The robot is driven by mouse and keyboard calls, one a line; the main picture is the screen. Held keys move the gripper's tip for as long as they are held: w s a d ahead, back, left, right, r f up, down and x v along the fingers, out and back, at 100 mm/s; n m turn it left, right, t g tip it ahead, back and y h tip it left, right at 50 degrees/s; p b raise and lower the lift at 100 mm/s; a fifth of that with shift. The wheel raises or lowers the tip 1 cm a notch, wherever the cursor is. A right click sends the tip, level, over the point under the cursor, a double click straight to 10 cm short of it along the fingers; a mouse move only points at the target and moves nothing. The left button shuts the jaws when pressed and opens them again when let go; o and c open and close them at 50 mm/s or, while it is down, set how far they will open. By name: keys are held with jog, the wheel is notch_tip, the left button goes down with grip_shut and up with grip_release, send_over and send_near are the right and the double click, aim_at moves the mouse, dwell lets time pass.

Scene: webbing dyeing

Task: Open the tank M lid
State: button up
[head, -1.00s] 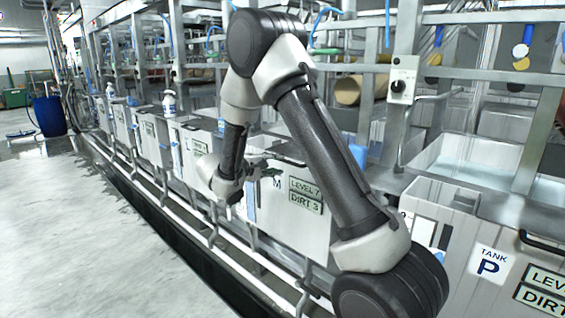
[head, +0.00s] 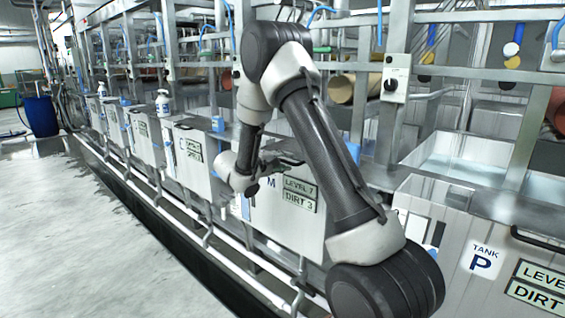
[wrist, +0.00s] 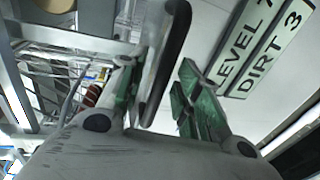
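Tank M (head: 290,225) is a pale box with a blue M and the signs LEVEL 7 and DIRT 3, in the middle of the head view. My gripper (head: 283,166) is at its upper front edge, partly hidden by my arm. In the wrist view my gripper (wrist: 158,92) has its two green-padded fingers apart. A black bar handle (wrist: 172,50) runs between them, and I cannot see either finger clearly pressed on it. The signs of tank M (wrist: 262,48) are right of the fingers. The tank M lid is mostly hidden by my arm, so its position is unclear.
Tank P (head: 450,245) with a black front handle (head: 538,241) stands close on the right. Pipes (head: 225,240) run low along the tank fronts. A metal frame (head: 400,60) rises behind the tanks. The floor (head: 70,230) at left is clear.

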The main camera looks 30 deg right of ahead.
grip_shut()
